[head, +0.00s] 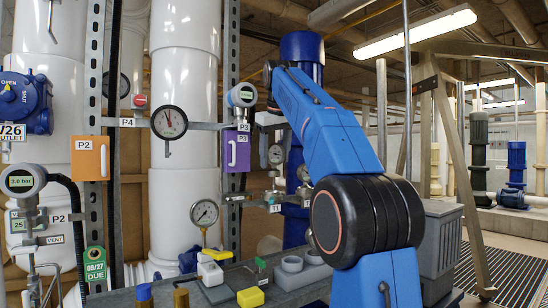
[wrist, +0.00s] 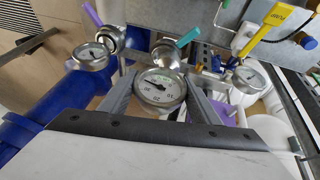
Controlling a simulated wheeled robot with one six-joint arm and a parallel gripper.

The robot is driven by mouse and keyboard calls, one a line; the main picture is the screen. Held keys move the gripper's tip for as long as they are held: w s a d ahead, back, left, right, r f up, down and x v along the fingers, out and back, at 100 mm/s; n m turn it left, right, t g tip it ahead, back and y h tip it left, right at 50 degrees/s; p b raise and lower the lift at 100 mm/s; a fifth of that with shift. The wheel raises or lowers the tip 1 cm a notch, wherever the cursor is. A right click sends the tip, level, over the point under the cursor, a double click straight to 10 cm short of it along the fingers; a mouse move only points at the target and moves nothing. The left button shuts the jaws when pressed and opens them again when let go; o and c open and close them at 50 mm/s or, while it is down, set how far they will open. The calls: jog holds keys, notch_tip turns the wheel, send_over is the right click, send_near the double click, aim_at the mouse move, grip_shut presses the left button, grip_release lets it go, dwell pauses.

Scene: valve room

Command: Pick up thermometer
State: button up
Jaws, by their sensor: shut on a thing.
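In the wrist view the thermometer (wrist: 160,87) appears as a round white dial with a metal rim and a black needle. It sits between the two grey fingers of my gripper (wrist: 160,93), which is shut on it. Its stem is hidden behind the dial and my gripper. Pipework with valves lies just beyond it; I cannot tell whether it touches that. In the head view my blue arm reaches up and over toward the pipes, and my gripper is not clearly visible there. I cannot pick out the thermometer among the small dials in that view.
Two other dials, a left one (wrist: 91,55) and a right one (wrist: 249,78), flank the thermometer. In the head view, a gauge (head: 204,212) stands above the cluttered bench.

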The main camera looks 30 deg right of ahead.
jog(key=s+a, duration=0.2)
jog(key=s, duration=0.4)
jog(key=s+a, duration=0.3)
jog(key=s, duration=0.4)
jog(key=shift+a, duration=0.3)
jog(key=o, duration=0.4)
jog(key=c, duration=0.4)
jog(key=shift+w, duration=0.1)
jog(key=shift+r, duration=0.25)
